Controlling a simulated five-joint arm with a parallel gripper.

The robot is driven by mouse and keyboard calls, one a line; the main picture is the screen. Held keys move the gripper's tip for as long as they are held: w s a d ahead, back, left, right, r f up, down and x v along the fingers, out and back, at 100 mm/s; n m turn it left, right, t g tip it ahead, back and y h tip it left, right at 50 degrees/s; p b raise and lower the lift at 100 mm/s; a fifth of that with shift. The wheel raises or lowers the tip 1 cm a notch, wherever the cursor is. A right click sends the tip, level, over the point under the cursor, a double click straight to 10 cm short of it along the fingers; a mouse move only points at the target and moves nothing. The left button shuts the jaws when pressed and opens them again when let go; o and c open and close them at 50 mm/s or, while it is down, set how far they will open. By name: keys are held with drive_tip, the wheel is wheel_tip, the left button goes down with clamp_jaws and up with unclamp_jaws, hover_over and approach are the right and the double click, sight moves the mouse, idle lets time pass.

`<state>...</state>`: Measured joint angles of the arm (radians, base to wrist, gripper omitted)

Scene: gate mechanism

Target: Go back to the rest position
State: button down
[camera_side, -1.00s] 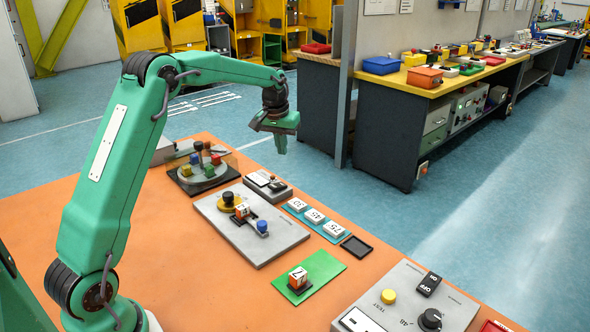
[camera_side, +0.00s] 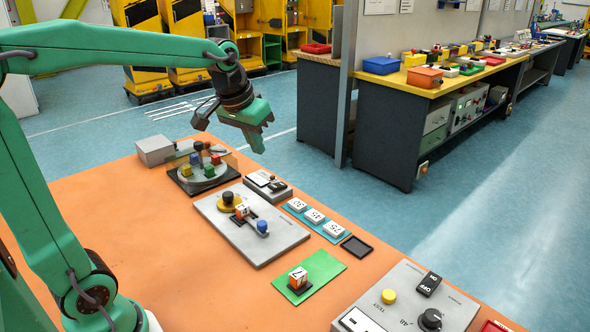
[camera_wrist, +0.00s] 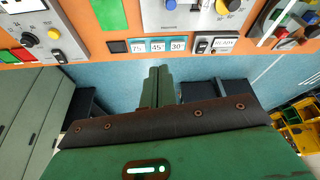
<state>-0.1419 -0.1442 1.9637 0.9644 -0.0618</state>
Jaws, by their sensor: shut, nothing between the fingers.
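My gripper (camera_side: 254,141) is a green parallel gripper, shut and empty. In the side view it hangs in the air beyond the far part of the orange table (camera_side: 110,195), touching nothing. In the wrist view its closed green fingers (camera_wrist: 158,86) lie together, pointing toward the table edge. The grey gate plate (camera_side: 270,247) lies on the table with a yellow disc (camera_side: 229,203), an orange-white block (camera_side: 242,212) and a blue knob (camera_side: 262,227). An orange numbered cube (camera_side: 298,278) sits on a dark base on the green mat (camera_side: 325,265).
Near my gripper on the table are a tray with coloured blocks (camera_side: 204,169) under a clear cover and a small switch box (camera_side: 268,186). Number tiles (camera_side: 315,216) and a control panel (camera_side: 405,302) lie along the right. A workbench (camera_side: 430,95) stands beyond the blue floor.

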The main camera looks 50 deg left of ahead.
drive_tip(key=s+d+f+m, duration=0.1)
drive_tip(key=s+d+f, duration=0.1)
drive_tip(key=s, duration=0.6)
drive_tip(key=s+d+f+m+t, duration=0.1)
drive_tip(key=s+d, duration=0.2)
drive_tip(key=s, duration=0.5)
drive_tip(key=shift+d+f+t+h, duration=0.25)
drive_tip(key=shift+f+t+h, duration=0.05)
drive_tip(key=shift+f, duration=0.1)
